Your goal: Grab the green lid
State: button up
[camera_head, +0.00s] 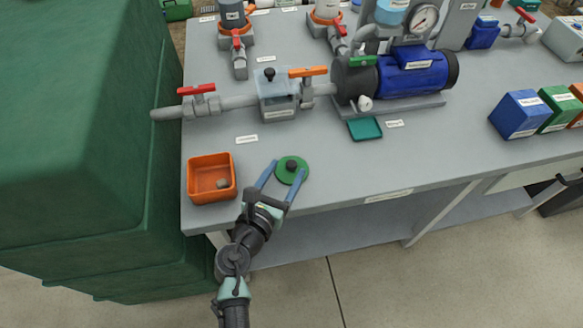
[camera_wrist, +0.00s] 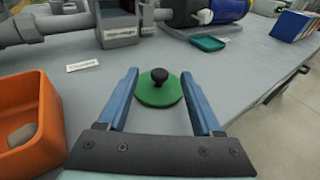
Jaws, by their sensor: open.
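The green lid (camera_head: 293,172) is a flat round disc with a black knob on top. It lies on the grey bench top near the front edge. In the wrist view the green lid (camera_wrist: 158,90) shows between and slightly beyond my fingers, its knob upright in the middle. My gripper (camera_head: 283,168) has two blue fingers and is open, with one finger on each side of the lid. In the wrist view my gripper (camera_wrist: 160,85) is empty, its fingers apart from the knob. I cannot tell the exact height of the fingertips above the bench.
An orange bin (camera_head: 211,178) with a small grey object inside stands left of the lid. Behind are a clear-topped strainer box (camera_head: 276,95) on grey pipe and a blue pump (camera_head: 412,75). A teal tray (camera_head: 364,128) lies behind right. Bench right of the lid is clear.

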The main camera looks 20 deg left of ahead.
aim_at(291, 165)
jog(key=w, duration=0.2)
jog(key=w+f, duration=0.1)
jog(key=w, duration=0.1)
jog(key=shift+f+b, duration=0.15)
jog(key=shift+b, duration=0.15)
grip_shut()
